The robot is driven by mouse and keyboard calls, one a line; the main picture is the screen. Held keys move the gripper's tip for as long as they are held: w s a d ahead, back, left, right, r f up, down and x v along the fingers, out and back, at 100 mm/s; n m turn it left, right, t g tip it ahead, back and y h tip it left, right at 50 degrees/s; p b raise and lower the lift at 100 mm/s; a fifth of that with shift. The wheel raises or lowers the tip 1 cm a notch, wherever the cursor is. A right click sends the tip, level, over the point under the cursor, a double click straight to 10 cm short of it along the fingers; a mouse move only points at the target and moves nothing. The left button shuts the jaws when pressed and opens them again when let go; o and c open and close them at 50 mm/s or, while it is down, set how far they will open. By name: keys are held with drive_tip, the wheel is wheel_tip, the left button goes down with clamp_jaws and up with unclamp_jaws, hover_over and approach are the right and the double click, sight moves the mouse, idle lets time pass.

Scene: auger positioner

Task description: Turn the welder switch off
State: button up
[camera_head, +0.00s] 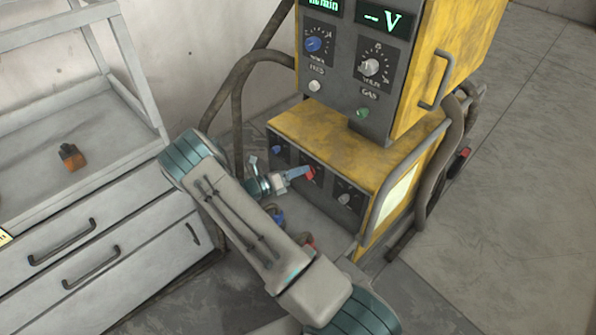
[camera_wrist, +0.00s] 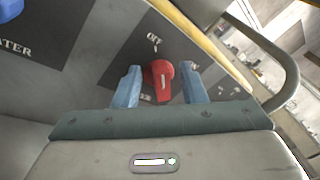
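The yellow welder (camera_head: 335,140) stands at the centre right with a dark lower front panel. A red switch knob (camera_wrist: 158,80) sits on that panel in the wrist view, with an "OFF" label (camera_wrist: 154,39) above it. In the head view the red knob (camera_head: 311,173) shows at my fingertips. My gripper (camera_wrist: 158,86) has its two blue fingers apart, one on each side of the knob, with visible gaps. In the head view my gripper (camera_head: 300,174) reaches the lower panel from the left. The arm hides part of the panel's surroundings.
A grey cart with drawers (camera_head: 95,240) stands at the left, with a small orange object (camera_head: 71,157) on its shelf. Dark hoses (camera_head: 238,95) hang beside the welder. A metal handle rail (camera_head: 385,190) edges its right side.

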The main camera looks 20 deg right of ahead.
drive_tip(key=shift+a, duration=0.1)
drive_tip(key=s+a, duration=0.1)
drive_tip(key=a, duration=1.2)
drive_tip(key=shift+a, duration=0.3)
drive_tip(key=s+d+r+m+g+y+p, duration=0.1)
drive_tip(key=s+r+m+g+y+p, duration=0.15)
drive_tip(key=s+r+m, duration=0.35)
drive_tip(key=s+d+r+m+g+y+p, duration=0.1)
drive_tip(key=r+m+y, duration=0.25)
drive_tip(key=r, duration=0.35)
drive_tip(key=s+d+r+m+g+y+p, duration=0.1)
drive_tip(key=s+r+m+y+p, duration=0.1)
drive_tip(key=s+r+m+y, duration=0.4)
drive_tip(key=s+a+r+m+t+y+p, duration=0.2)
drive_tip(key=s+r+m, duration=0.4)
drive_tip(key=r, duration=0.3)
drive_tip(key=s+a+r+m+t+y+p, duration=0.2)
drive_tip(key=s+r+m+t+y+p, duration=0.2)
drive_tip(key=r, duration=0.5)
drive_tip(key=shift+s+a+r+m, duration=0.15)
drive_tip(key=shift+s+r+m, duration=0.05)
drive_tip(key=shift+s+m, duration=1.25)
drive_tip(key=shift+s, duration=0.15)
